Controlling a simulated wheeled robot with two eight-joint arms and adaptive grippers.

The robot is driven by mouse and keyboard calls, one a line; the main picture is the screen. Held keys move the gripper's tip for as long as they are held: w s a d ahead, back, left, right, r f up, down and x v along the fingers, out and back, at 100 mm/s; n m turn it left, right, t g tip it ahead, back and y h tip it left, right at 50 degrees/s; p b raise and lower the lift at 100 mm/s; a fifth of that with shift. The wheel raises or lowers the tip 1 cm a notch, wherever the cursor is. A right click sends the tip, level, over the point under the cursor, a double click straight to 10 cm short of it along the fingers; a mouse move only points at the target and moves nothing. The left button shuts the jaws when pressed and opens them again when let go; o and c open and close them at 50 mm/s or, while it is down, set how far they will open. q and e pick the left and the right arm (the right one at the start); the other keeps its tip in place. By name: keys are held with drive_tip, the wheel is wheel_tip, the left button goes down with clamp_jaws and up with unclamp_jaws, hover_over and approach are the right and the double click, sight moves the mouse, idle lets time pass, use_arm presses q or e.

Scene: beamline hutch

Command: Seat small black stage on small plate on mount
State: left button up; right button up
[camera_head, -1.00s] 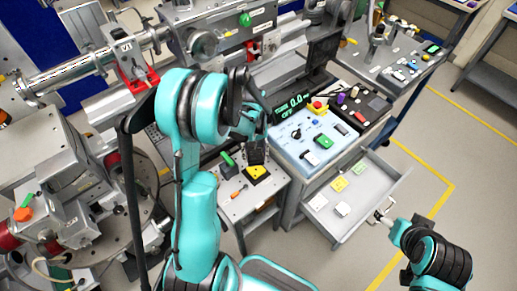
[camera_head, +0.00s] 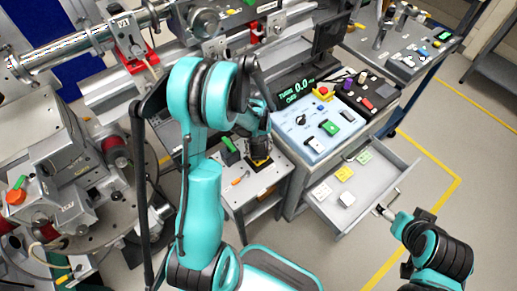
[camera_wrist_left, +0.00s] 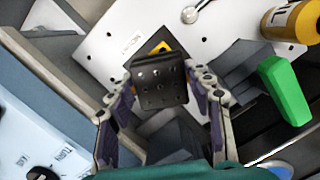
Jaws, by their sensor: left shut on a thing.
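The small black stage (camera_wrist_left: 158,82) is a dark block with small holes in its face. In the left wrist view it sits between the two fingers of my left gripper (camera_wrist_left: 160,105), which is shut on it. In the head view my left gripper (camera_head: 258,148) is over the small white table, above a yellow patch (camera_head: 261,164) on a black pad. The stage is mostly hidden there by the gripper. I cannot tell whether the stage touches the pad. I cannot make out the small plate on the mount for sure. My right gripper (camera_head: 381,210) is by the open drawer; its fingers are too small to read.
A green-handled thing (camera_head: 228,145) and an orange screwdriver (camera_head: 240,178) are on the small table (camera_head: 236,198). Heavy beamline equipment fills the left. Floor at right is clear.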

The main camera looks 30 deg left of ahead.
use_arm(q)
drive_tip(key=shift+f+b, duration=0.5)
idle(0.6)
drive_tip(key=o, duration=1.5)
drive_tip(key=shift+c, duration=0.2)
wheel_tip(320, 180, up, 12)
drive_tip(key=w+a, duration=0.1)
drive_tip(key=shift+w, duration=0.2)
drive_tip(key=shift+f, duration=0.1)
